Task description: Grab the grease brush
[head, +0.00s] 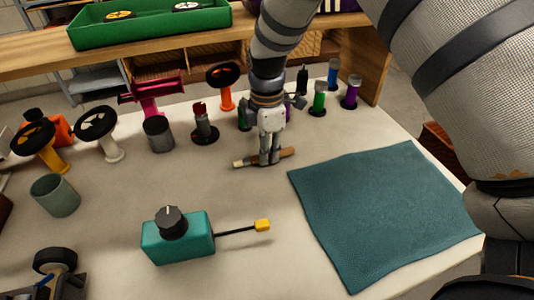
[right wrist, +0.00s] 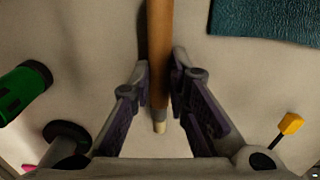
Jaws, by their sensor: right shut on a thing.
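The grease brush (head: 282,155) has a brown wooden handle and a pale tip, and lies on the table in the head view. It also shows in the right wrist view (right wrist: 159,50), with its pale end between the fingers. My right gripper (head: 269,160) points down over the brush, its fingers closed around the middle of it. In the right wrist view the right gripper's fingers (right wrist: 160,90) stand on both sides of the handle. My left gripper is not in view.
A teal cloth (head: 385,215) lies to the right. A teal box with a black knob (head: 178,240) and yellow-tipped rod stands in front. A grey-green cup (head: 55,196), steering-wheel-like parts (head: 97,124) and several small bottles (head: 319,98) stand left and behind. A green tray (head: 150,27) sits on the back shelf.

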